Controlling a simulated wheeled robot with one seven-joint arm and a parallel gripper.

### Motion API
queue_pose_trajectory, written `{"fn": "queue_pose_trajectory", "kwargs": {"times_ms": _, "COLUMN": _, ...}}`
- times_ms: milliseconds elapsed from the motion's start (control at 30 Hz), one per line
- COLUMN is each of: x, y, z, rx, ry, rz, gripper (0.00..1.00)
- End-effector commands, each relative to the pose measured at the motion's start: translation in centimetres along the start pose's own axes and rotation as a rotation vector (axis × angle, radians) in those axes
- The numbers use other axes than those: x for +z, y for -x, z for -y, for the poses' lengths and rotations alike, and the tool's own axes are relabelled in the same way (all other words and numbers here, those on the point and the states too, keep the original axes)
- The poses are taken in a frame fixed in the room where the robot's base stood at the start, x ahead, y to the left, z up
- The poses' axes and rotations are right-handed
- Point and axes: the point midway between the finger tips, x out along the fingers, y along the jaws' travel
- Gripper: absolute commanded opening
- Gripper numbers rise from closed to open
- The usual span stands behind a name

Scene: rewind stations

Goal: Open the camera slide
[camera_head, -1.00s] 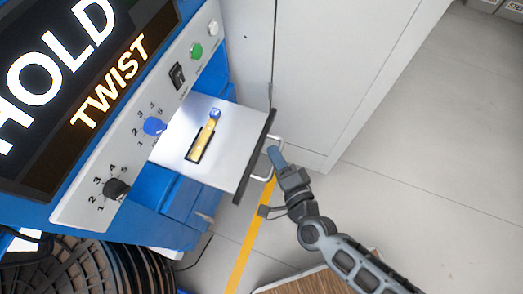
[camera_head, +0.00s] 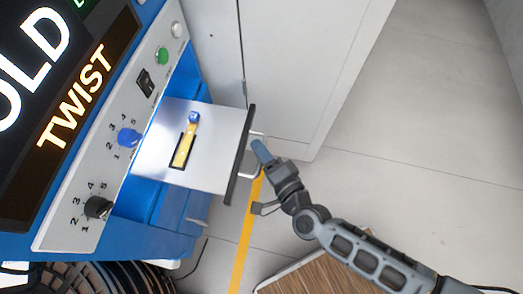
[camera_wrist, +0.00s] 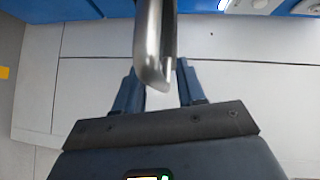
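The camera slide (camera_head: 215,125) is a silver plate drawer pulled out from the blue machine. It has a dark front edge and a metal handle (camera_head: 253,175). A yellow strip with a blue knob on its end (camera_head: 186,142) lies in a slot on the plate. My gripper (camera_head: 262,150) is at the handle. In the wrist view, the handle (camera_wrist: 155,45) hangs between the two finger tips of my gripper (camera_wrist: 160,75), which stand apart on either side of it. A narrow gap shows beside the right finger; firm contact is not visible.
The machine panel carries a blue knob (camera_head: 128,137), a black knob (camera_head: 98,207), a black switch (camera_head: 145,82) and a green button (camera_head: 162,56). A grey cabinet (camera_head: 300,70) stands behind the slide. Open floor (camera_head: 430,130) lies to the right, and a wooden-topped item (camera_head: 320,275) below.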

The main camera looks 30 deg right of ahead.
Motion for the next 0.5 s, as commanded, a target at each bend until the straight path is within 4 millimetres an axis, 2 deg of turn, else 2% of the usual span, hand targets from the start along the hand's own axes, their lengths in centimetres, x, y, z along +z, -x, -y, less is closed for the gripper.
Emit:
{"fn": "queue_pose_trajectory", "kwargs": {"times_ms": 400, "x": -0.1, "y": 6.0, "z": -0.2, "rx": 0.003, "ry": 0.0, "rz": 0.0, "gripper": 0.39}}
{"fn": "queue_pose_trajectory", "kwargs": {"times_ms": 500, "x": -0.1, "y": 7.0, "z": -0.1, "rx": 0.001, "ry": 0.001, "rz": -0.001, "gripper": 0.39}}
